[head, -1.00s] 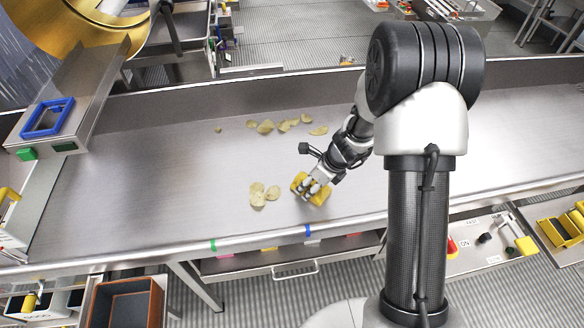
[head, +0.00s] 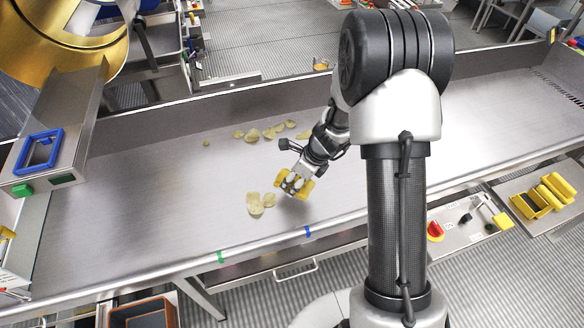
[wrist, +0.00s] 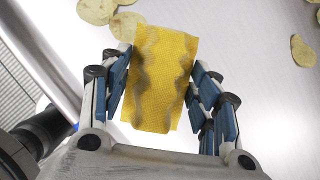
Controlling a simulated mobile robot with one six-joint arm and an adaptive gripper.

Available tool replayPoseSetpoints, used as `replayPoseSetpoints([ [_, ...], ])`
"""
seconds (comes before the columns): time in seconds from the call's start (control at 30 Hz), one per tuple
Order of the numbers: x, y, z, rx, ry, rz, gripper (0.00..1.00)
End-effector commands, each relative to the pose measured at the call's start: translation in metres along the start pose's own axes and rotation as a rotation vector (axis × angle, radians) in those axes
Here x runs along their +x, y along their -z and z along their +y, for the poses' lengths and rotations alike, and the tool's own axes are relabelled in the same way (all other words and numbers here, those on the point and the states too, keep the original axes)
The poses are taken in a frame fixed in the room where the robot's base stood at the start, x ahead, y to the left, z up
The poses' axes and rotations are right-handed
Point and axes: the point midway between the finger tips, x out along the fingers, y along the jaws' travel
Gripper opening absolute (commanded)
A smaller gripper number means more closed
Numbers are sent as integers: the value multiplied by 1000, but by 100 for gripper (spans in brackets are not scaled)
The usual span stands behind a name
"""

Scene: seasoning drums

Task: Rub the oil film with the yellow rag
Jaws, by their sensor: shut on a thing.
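The yellow rag (wrist: 158,80) is gripped between the fingers of my gripper (wrist: 157,92); in the wrist view it has dark, wavy stains down both sides. In the head view the rag (head: 308,187) shows as yellow ends around my gripper (head: 294,184), over the steel conveyor bed (head: 180,200). Whether the rag touches the steel cannot be told. No oil film stands out clearly on the grey surface; the area under the rag and gripper is hidden.
A small group of chips (head: 255,204) lies just left of my gripper. More chips (head: 268,133) lie farther back. A golden drum (head: 65,30) and a chute with a blue frame (head: 38,151) stand at the left. The bed's left part is clear.

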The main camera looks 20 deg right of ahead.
Motion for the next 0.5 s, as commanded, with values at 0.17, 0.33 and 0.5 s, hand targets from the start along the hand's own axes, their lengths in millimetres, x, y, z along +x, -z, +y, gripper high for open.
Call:
replayPoseSetpoints([
  [0.17, -20, -4, -2, -4, -1, 0, 34],
  [0.33, -27, -4, -3, -7, -2, 0, 34],
  [0.5, -26, -4, -3, -7, -2, 0, 34],
])
